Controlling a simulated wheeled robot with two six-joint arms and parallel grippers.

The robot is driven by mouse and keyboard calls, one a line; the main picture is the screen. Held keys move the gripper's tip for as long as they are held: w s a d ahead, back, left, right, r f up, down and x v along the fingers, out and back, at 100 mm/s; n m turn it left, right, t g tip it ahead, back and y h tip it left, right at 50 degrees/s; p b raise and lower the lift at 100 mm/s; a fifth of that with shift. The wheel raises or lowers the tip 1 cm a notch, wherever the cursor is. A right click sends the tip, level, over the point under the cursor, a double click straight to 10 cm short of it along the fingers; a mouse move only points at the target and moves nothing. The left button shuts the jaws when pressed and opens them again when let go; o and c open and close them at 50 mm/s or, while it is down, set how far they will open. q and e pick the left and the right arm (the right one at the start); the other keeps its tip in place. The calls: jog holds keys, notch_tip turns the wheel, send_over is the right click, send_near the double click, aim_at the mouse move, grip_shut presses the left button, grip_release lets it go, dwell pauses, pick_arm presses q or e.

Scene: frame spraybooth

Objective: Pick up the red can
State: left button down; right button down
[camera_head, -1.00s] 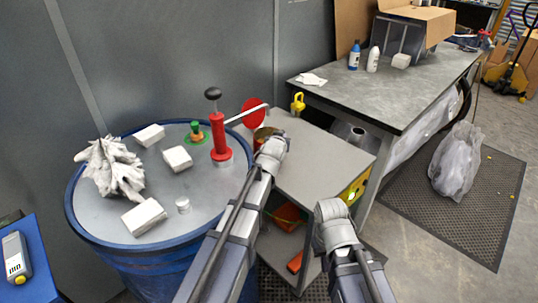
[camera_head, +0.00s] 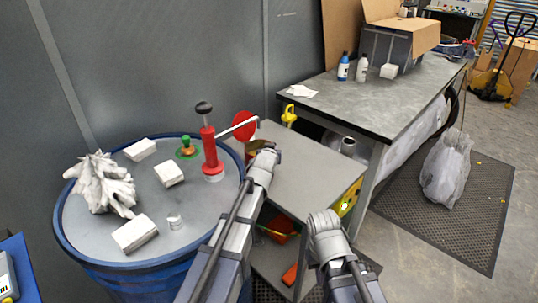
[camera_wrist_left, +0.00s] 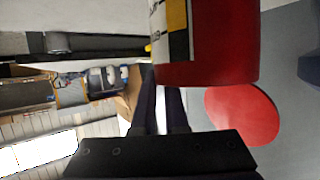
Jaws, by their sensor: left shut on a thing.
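The red can (camera_wrist_left: 205,45), with a white, yellow and black label, fills the top of the left wrist view. My left gripper (camera_wrist_left: 165,100) has its dark fingers against it and is shut on it. In the head view, my left gripper (camera_head: 262,165) is over the grey cabinet top, and only a brownish piece, probably the can's top (camera_head: 266,143), shows beyond it. Whether the can touches the cabinet top is hidden. My right gripper (camera_head: 324,228) is in front of the cabinet; its fingers cannot be made out.
The blue drum (camera_head: 75,248) at left bears white blocks, a crumpled rag (camera_head: 102,183) and a red pump tool (camera_head: 210,155). A red disc (camera_head: 244,125) stands close behind the left gripper. The grey cabinet (camera_head: 315,170) adjoins a workbench (camera_head: 390,100). Its right top is clear.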

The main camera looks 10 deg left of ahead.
notch_tip(320, 180, up, 10)
jog(key=p, duration=0.9)
jog(key=shift+p, duration=0.4)
jog(key=shift+w+f, duration=0.1)
jog(key=shift+f, duration=0.1)
